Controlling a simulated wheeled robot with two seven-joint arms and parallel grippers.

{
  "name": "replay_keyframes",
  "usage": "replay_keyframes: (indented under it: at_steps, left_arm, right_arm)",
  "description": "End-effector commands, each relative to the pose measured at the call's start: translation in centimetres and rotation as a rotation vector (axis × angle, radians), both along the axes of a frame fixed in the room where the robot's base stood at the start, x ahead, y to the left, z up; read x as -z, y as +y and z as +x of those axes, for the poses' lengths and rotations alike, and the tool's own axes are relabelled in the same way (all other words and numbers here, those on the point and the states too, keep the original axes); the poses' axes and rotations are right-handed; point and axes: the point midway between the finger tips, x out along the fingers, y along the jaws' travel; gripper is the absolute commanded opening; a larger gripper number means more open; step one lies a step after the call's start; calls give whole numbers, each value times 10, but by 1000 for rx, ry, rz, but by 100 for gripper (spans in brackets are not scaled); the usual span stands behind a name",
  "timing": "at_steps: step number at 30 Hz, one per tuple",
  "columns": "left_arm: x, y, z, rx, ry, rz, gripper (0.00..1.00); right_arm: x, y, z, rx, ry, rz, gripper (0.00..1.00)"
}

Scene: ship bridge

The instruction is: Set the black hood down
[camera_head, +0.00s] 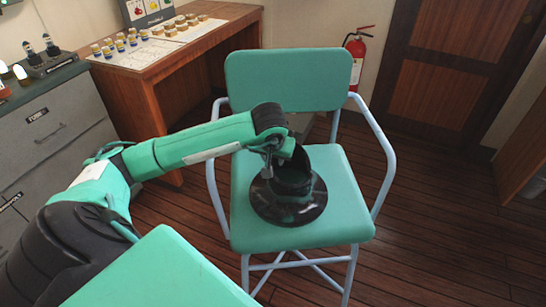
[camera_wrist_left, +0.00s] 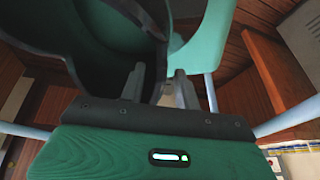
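The black hood (camera_head: 288,211), a wide round brim with a raised open collar, is over the green chair seat (camera_head: 341,226). Its brim looks flat against the seat. My left gripper (camera_head: 275,172) is at the collar's upper left rim, and the collar partly hides its fingers. In the left wrist view the hood's dark curved wall (camera_wrist_left: 100,50) fills the upper left. The left gripper's two fingers (camera_wrist_left: 160,88) stand a little apart there, beside the wall's edge, with a narrow gap between them. Whether they touch the wall is hard to see. My right gripper is in neither view.
The chair has a green backrest (camera_head: 288,80) behind the hood and pale blue armrests (camera_head: 377,150) on both sides. A wooden desk (camera_head: 165,80) and a grey cabinet (camera_head: 50,135) stand at the left. A fire extinguisher (camera_head: 356,55) is behind the chair. Floor at the right is clear.

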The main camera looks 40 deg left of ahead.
Motion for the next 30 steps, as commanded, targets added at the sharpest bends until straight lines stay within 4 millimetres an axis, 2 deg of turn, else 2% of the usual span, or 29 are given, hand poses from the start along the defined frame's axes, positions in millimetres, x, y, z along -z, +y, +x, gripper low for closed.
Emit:
replay_keyframes:
  at_steps: [7,21,25,30]
  left_arm:
    - [-6,-1,-1,1,-2,0,32]
    - [-91,-20,-32,2,-4,1,32]
    - [-104,-24,-37,1,-2,0,32]
    - [-111,-25,-40,1,-1,1,32]
  right_arm:
    - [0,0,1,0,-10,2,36]
    - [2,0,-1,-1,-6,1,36]
    - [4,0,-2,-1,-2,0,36]
    - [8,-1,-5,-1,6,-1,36]
